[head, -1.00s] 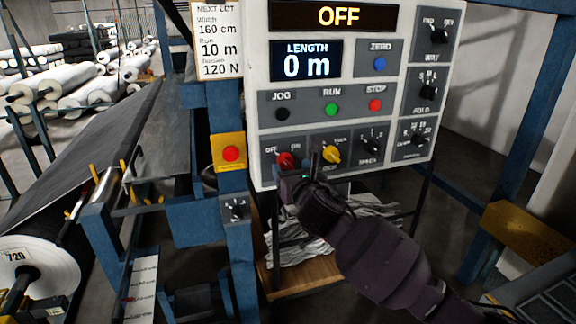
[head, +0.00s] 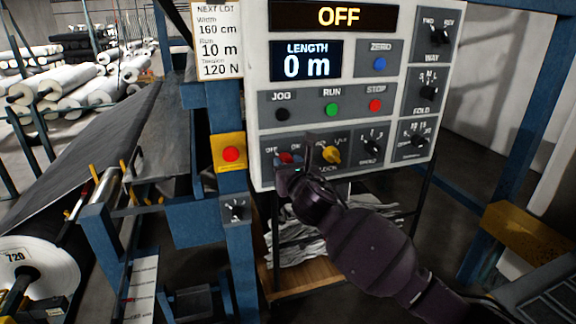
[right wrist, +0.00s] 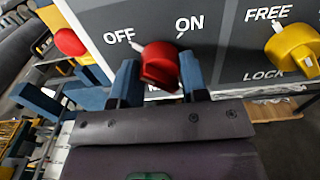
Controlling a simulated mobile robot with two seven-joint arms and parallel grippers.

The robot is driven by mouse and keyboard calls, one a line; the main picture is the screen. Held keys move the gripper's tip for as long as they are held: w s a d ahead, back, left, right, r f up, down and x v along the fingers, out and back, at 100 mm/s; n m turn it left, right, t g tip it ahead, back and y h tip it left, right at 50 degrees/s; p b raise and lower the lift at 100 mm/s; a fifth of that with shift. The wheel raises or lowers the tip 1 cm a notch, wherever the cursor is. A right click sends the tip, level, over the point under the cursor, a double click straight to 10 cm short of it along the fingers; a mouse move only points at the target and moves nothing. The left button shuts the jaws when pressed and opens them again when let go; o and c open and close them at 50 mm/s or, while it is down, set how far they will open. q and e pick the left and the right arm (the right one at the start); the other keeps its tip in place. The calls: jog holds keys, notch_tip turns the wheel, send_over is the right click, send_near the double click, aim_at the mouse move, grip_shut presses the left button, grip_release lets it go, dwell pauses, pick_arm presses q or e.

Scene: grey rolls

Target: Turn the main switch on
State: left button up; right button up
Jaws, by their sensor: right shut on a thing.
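The red main switch knob (head: 287,158) is at the lower left of the control panel, partly hidden by my right gripper (head: 295,164). In the right wrist view the red knob (right wrist: 160,66) sits between OFF and ON marks, with the two blue fingers of my right gripper (right wrist: 159,82) on either side of it. The gripper is shut on the knob. The panel's top display (head: 338,16) reads OFF. My left gripper is not in view.
A yellow FREE/LOCK knob (head: 331,155) is just right of the switch; it also shows in the wrist view (right wrist: 296,48). JOG, RUN and STOP buttons are above. A red button on a yellow plate (head: 230,153) is to the left. Blue frame posts flank the panel.

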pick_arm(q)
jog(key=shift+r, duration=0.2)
pick_arm(e)
jog(key=shift+m, duration=0.3)
jog(key=shift+m+p, duration=0.85)
jog(key=shift+m, duration=0.35)
jog(key=m+p, duration=0.1)
jog(key=m, duration=0.3)
jog(key=shift+m, duration=0.3)
jog(key=m+p, duration=0.1)
jog(key=m, duration=0.4)
jog(key=shift+m, duration=0.3)
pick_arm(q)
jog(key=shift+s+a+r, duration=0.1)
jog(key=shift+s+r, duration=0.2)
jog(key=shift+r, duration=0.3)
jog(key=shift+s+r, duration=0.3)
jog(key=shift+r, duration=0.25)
pick_arm(e)
jog(key=m, duration=0.4)
jog(key=shift+m, duration=0.3)
jog(key=o, duration=0.9)
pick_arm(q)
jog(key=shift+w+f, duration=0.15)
pick_arm(e)
jog(key=v, duration=1)
jog(key=shift+s+d, duration=0.1)
jog(key=shift+s, duration=0.3)
